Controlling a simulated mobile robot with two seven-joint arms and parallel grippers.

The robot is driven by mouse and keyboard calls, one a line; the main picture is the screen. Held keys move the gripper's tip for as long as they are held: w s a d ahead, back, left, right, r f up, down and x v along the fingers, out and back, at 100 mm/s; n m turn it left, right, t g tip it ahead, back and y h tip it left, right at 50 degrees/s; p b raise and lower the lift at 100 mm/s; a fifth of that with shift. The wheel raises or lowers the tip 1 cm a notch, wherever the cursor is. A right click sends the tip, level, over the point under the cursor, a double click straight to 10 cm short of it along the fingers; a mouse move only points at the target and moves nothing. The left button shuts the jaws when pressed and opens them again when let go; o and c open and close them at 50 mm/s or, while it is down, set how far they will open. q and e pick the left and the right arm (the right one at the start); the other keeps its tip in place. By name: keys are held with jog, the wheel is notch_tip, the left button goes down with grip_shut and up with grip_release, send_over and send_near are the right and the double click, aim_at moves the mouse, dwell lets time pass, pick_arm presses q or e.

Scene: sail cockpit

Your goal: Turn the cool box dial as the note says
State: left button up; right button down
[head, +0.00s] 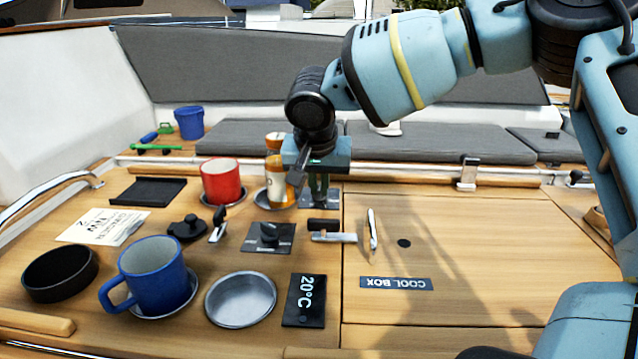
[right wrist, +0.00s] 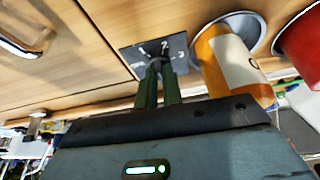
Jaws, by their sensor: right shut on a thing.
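The lid has a "COOL BOX" label (head: 395,283). My left gripper is not in view.
The lid is mostly clear.

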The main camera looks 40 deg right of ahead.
jog(key=shift+f, duration=0.1)
jog(key=c, duration=1.5)
grip_release()
jog(key=shift+c, duration=0.2)
jog(key=v, duration=0.8)
